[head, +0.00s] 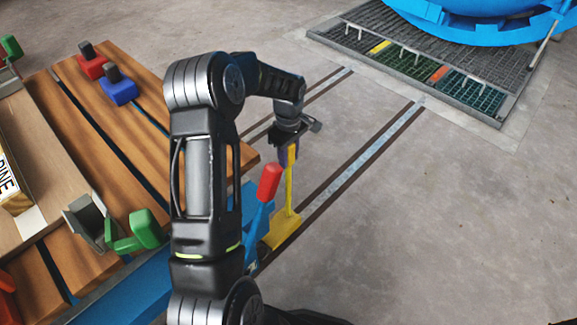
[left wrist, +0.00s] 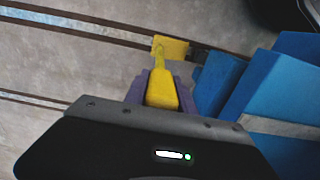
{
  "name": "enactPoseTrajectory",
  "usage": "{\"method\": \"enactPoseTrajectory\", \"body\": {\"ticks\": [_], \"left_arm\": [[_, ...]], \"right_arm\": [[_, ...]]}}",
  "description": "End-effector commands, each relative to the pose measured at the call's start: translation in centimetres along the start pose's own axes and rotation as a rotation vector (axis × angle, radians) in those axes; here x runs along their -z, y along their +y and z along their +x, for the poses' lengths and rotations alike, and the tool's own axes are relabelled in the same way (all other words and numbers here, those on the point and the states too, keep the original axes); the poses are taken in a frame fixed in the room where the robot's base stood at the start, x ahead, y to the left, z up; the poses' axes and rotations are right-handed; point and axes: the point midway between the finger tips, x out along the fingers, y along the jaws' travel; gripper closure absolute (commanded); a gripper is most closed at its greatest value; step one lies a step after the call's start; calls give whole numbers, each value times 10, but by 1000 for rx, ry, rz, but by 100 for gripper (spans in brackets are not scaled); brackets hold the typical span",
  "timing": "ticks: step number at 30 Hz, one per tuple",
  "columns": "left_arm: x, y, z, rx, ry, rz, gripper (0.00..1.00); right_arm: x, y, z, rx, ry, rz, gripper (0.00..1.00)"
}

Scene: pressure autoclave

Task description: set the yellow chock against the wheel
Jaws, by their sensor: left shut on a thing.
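The yellow chock (head: 283,231) is a block on a tall upright handle. It is low over or on the floor rail, just right of the blue cart (head: 152,290). My left gripper (head: 289,154) is shut on the top of its handle. The left wrist view shows the purple fingers (left wrist: 160,90) on either side of the handle, with the chock's block (left wrist: 172,46) beyond. A small dark part (left wrist: 199,53), possibly the wheel, shows between the block and the blue cart body (left wrist: 265,90). I cannot tell whether the chock touches it. My right gripper is out of view.
A red-tipped blue lever (head: 269,182) stands close left of the chock. The wooden cart top (head: 145,110) carries red, blue and green clamps. Rails (head: 375,148) run to a floor grating (head: 480,85) below a blue vessel (head: 470,22). The right floor is clear.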

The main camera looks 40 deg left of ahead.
Motion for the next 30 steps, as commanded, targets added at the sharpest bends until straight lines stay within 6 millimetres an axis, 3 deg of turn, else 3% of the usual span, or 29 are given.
{"method": "enactPoseTrajectory", "body": {"ticks": [11,24,25,30], "left_arm": [[0,1,42,-2,0,0,100],[0,1,46,-2,1,0,100],[0,0,48,0,0,0,68],[0,0,47,0,0,0,54]], "right_arm": [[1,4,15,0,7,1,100],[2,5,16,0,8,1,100],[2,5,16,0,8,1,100],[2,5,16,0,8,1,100]]}}
